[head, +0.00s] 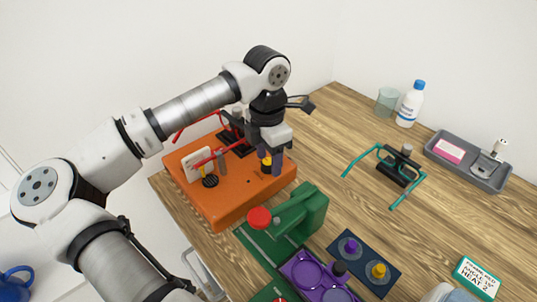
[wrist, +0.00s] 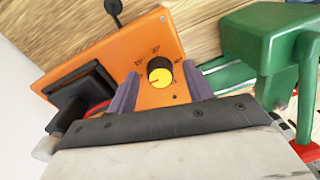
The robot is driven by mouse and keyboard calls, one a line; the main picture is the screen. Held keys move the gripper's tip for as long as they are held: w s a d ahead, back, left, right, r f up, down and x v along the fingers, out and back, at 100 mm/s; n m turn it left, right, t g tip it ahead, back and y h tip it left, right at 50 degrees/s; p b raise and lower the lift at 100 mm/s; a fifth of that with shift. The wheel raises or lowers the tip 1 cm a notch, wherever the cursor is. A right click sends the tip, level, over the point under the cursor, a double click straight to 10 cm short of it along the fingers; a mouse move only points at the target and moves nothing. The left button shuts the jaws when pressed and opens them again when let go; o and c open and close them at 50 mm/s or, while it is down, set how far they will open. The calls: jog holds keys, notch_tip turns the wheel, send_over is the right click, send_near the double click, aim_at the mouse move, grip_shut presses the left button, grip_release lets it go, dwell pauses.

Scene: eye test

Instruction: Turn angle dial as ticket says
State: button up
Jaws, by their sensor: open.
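The angle dial (wrist: 160,76) is a dark knob with a yellow face on the orange box, with small printed scale marks around its far side. I cannot make out its exact setting. My gripper (wrist: 160,84) is open, its two purple fingers either side of the dial with a gap on each side. In the head view my gripper (head: 273,165) is low over the right part of the orange box (head: 225,205), and the dial is mostly hidden behind a finger. The ticket (head: 478,278) is a white card with a teal edge at lower right; its angle line looks like 10°, its last line HEAT 2.
A green press (head: 300,215) with a red knob stands close in front of the box. Teal frames (head: 395,170), a grey tray (head: 468,165), a bottle (head: 410,105) and a navy plate (head: 365,262) are farther right.

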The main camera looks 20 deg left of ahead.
jog(key=c, duration=1)
jog(key=shift+b, duration=0.35)
jog(key=shift+f+m+b, duration=0.15)
jog(key=shift+m+b, duration=0.5)
jog(key=shift+m, duration=0.05)
jog(key=shift+m+b, duration=1.2)
jog(key=m+b, duration=0.3)
jog(key=m, duration=0.3)
jog(key=shift+r, duration=0.2)
jog(key=o, duration=1)
